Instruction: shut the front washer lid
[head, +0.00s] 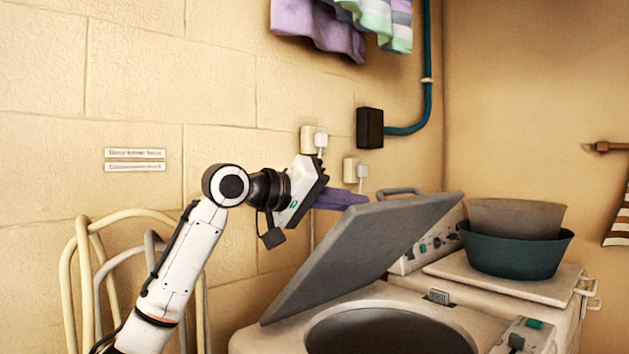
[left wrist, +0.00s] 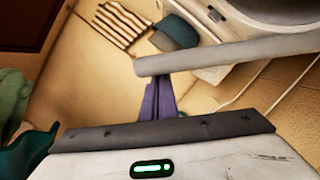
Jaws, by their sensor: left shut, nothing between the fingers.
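The front washer lid (head: 375,245) is a flat grey panel. It stands open and tilted above the round dark opening (head: 385,332) of the front washer. My left gripper (head: 358,198) has purple fingers, closed together and empty. They are at the wall side of the lid, near its raised upper edge. In the left wrist view the fingers (left wrist: 160,85) point at the lid (left wrist: 235,53), which shows as a grey bar; their tips meet its edge in the picture. I cannot tell whether they touch it. My right gripper is out of view.
A green basin (head: 515,253) with a grey-brown one in it stands on the lighter cover right of the lid. A control panel (head: 432,245) is behind the lid. A metal chair (head: 90,265) is at the left by the wall. Cloths (head: 375,20) hang above.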

